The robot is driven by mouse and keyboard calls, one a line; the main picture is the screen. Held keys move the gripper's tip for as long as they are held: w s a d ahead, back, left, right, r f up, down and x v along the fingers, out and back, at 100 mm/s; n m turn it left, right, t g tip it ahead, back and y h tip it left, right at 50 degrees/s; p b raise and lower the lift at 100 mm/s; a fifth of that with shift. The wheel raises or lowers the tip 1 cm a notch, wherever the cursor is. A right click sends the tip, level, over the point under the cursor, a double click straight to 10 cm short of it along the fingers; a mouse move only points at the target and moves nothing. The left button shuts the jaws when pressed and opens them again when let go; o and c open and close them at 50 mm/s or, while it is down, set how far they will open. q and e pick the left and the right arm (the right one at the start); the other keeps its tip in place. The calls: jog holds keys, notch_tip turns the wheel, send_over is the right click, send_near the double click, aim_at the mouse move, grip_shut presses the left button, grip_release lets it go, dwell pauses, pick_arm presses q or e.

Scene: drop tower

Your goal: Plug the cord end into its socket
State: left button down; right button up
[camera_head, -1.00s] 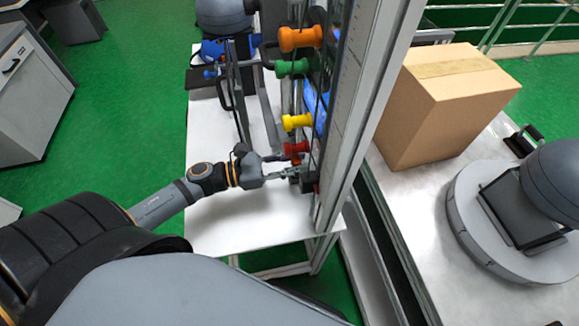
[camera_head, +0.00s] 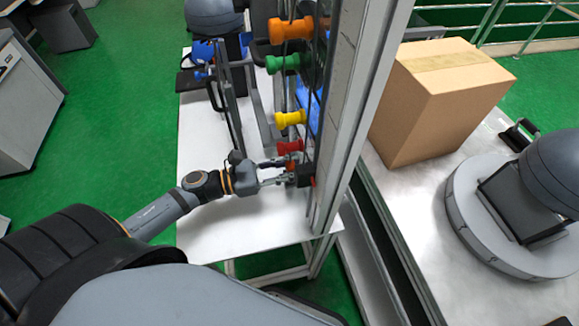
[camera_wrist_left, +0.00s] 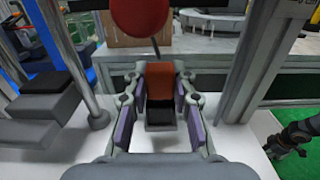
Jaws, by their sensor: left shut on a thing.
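My left gripper (camera_head: 284,175) reaches in from the left at the foot of the tower. In the left wrist view its fingers (camera_wrist_left: 160,92) have purple pads and are shut around a small block, orange-red on top and black below (camera_wrist_left: 161,112), which looks like the cord end. In the head view this block shows as a black and red piece (camera_head: 304,175) beside the tower post. A thin dark cord (camera_wrist_left: 155,46) runs from above down behind it. I cannot make out the socket, or whether the block touches anything beyond the fingers.
A red knob (camera_head: 290,147) hangs just above the gripper, with yellow (camera_head: 290,118), green (camera_head: 283,63) and orange (camera_head: 291,28) ones higher up. The metal post (camera_head: 344,120) stands close on the right. A cardboard box (camera_head: 433,105) is beyond it. The white tabletop's front (camera_head: 235,235) is clear.

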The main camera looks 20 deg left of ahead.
pick_arm(q)
jog(key=shift+f, duration=0.3)
jog(key=c, duration=1)
grip_release()
jog(key=shift+c, duration=0.2)
jog(key=shift+r, duration=0.1)
